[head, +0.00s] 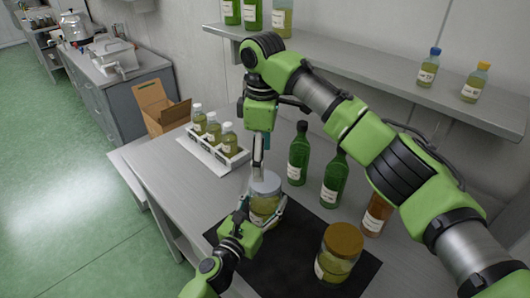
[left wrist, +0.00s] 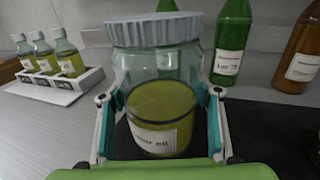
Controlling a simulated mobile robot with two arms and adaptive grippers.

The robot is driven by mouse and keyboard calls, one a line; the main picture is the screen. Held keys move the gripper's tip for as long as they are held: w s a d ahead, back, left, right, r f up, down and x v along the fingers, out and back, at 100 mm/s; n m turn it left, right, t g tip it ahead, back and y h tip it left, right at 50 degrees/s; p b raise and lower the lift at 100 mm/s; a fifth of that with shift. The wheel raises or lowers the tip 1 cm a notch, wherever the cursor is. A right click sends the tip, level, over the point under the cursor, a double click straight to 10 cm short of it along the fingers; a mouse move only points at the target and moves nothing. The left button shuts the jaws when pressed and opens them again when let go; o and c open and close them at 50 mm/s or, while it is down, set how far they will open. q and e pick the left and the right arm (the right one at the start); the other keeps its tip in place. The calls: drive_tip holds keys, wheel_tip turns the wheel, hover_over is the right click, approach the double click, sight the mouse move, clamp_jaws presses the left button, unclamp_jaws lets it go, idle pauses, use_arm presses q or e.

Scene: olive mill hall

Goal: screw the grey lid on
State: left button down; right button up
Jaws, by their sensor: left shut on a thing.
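A clear glass jar (head: 264,206) with yellow-green oil and a white label stands at the dark mat's left edge. The ribbed grey lid (head: 265,183) sits on its mouth; it also shows in the left wrist view (left wrist: 154,29), looking slightly tilted. Whether its thread is engaged is hidden. My left gripper (head: 266,217) is shut around the jar (left wrist: 158,110), one finger on each side. My right gripper (head: 259,168) points down just above the lid. No finger of it shows at the lid in the left wrist view, and its opening cannot be told.
A second jar with a brown lid (head: 343,240) stands on the dark mat (head: 290,262). Two green bottles (head: 299,155) and an amber bottle (head: 376,216) stand behind. A white rack (head: 222,161) with small bottles and a cardboard box (head: 160,108) are left. A shelf (head: 400,80) overhangs.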

sight(265, 181)
use_arm(q)
drive_tip(key=shift+s+d+f, duration=0.1)
drive_tip(key=shift+f, duration=0.1)
use_arm(e)
drive_tip(key=n, duration=0.4)
drive_tip(key=r+n, duration=0.1)
drive_tip(key=n, duration=0.1)
drive_tip(key=shift+d, duration=0.4)
drive_tip(key=shift+f, duration=0.1)
drive_tip(key=shift+f, duration=3.95)
drive_tip(key=shift+c, duration=0.4)
